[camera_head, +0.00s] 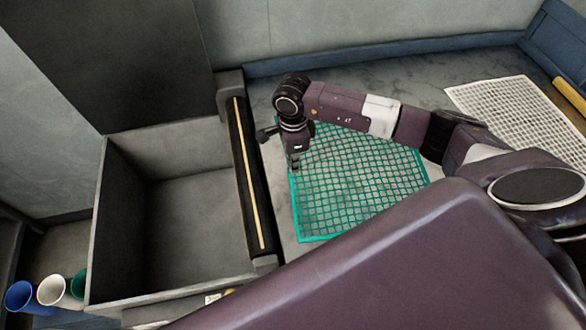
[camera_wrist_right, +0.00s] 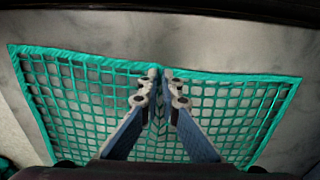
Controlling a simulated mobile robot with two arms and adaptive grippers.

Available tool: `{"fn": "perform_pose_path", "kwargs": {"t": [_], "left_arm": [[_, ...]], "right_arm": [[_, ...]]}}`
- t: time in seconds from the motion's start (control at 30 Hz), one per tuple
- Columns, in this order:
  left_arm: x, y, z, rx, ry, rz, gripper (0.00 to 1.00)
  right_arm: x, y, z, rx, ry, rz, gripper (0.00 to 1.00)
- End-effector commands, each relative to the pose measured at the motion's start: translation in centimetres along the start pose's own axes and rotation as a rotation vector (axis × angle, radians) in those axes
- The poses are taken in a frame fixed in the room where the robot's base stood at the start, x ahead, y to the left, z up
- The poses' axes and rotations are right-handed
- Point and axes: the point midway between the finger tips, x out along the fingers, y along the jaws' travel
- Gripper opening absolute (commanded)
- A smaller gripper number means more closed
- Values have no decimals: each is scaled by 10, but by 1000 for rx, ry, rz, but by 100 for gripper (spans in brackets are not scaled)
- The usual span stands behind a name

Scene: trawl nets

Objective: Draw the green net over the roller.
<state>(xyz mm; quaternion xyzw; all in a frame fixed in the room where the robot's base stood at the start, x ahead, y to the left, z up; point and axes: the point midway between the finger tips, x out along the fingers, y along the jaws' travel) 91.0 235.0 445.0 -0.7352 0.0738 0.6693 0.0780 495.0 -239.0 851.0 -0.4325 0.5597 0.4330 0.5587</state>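The green net (camera_head: 355,190) lies spread on the grey surface to the right of the roller. The roller (camera_head: 246,180) is dark with a pale yellow stripe and runs along the right side of an open grey bin. My right gripper (camera_head: 294,163) is at the net's left edge, beside the roller. In the right wrist view, the gripper fingers (camera_wrist_right: 160,74) are close together at the middle of the border of the net (camera_wrist_right: 75,100). A strip of green is pinched between them, and the mesh creases there. My left gripper is not in view.
The open grey bin (camera_head: 98,235) left of the roller looks empty. Blue, white and green cups (camera_head: 20,296) stand at the lower left. A white net (camera_head: 520,108) lies at the right near a yellow roller (camera_head: 570,95). A blue ledge (camera_head: 385,52) runs along the back.

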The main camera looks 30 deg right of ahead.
Motion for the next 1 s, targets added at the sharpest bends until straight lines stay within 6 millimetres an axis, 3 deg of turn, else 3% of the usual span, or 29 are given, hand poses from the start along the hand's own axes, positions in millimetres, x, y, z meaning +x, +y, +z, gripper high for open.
{"fn": "perform_pose_path", "kwargs": {"t": [0.27,0.63,1.0], "left_arm": [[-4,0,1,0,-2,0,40],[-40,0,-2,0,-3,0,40],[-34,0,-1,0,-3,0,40]], "right_arm": [[-7,-1,0,0,-1,-2,0],[-70,-1,0,-1,0,-3,0],[-67,0,0,0,0,-1,0]]}}
